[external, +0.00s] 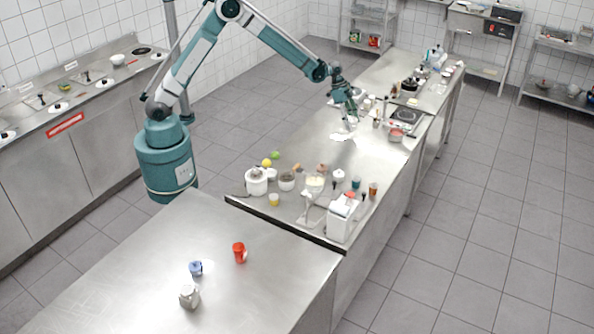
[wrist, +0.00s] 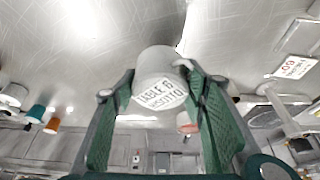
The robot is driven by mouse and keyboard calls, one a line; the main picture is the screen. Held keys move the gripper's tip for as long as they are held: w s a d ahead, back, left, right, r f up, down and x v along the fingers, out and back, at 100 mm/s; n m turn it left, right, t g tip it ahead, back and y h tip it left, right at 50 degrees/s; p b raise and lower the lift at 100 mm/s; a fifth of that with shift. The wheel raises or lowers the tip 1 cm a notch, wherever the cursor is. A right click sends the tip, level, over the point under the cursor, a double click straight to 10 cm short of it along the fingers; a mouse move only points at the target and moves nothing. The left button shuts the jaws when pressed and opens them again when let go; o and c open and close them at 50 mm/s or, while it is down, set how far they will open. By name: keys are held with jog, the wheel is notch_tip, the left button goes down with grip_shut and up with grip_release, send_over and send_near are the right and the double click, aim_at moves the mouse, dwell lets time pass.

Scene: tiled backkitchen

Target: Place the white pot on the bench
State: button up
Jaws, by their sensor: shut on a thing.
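A pale, round white pot (wrist: 157,62) sits between the fingertips of my gripper (wrist: 159,78) in the wrist view. A white card lettered "TABLE 6 RISOTTO" (wrist: 160,95) overlaps its lower side; I cannot tell whether it is fixed to the pot. In the external view my gripper (external: 346,112) is low over the long steel bench (external: 320,150), near its middle. A small white patch shows under it, too small to tell pot from card. My fingers are shut on the pot. I cannot tell whether it touches the bench.
A white canister (external: 256,182), bowls and a white box (external: 342,218) crowd the bench's near end. A pan (external: 397,135) and hob (external: 405,115) lie right of my gripper. The nearer steel table (external: 140,270) holds a red cup (external: 239,252), blue cup (external: 195,268) and grey jar (external: 189,296).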

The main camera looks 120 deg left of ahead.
jog(key=shift+f, duration=1.85)
jog(key=shift+f, duration=0.2)
jog(key=o, duration=1)
jog(key=shift+o, duration=0.2)
jog(key=shift+r, duration=0.25)
jog(key=v, duration=1.2)
